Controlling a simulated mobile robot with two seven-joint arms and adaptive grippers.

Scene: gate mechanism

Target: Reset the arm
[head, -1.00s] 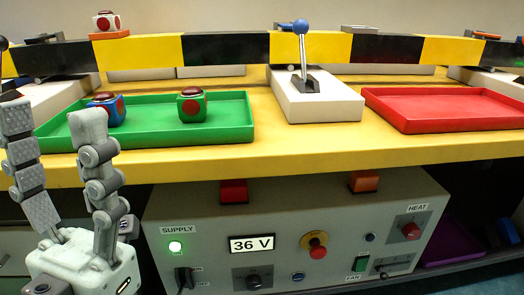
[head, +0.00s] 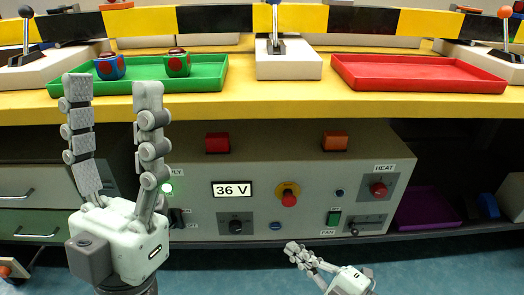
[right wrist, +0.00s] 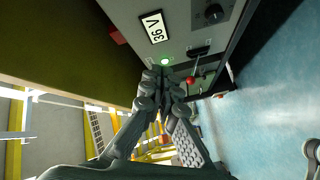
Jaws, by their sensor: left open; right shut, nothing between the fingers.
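A yellow and black striped gate bar (head: 300,18) runs level across the back of the yellow bench in the head view. A lever with a blue knob (head: 275,42) stands upright on the white middle block (head: 290,67). A lever with a black knob (head: 26,14) is at the far left, and one with an orange knob (head: 505,13) at the far right. My left gripper (head: 113,84) is open and empty, fingers up, in front of the green tray. My right gripper (head: 291,248) is shut and empty, low before the control cabinet; it also shows in the right wrist view (right wrist: 165,76).
The green tray (head: 212,82) holds a blue cube (head: 109,67) and a green cube (head: 177,64), both with red spots. The red tray (head: 420,75) is empty. The cabinet (head: 270,160) below shows 36 V, a lit green supply lamp, a red knob and switches.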

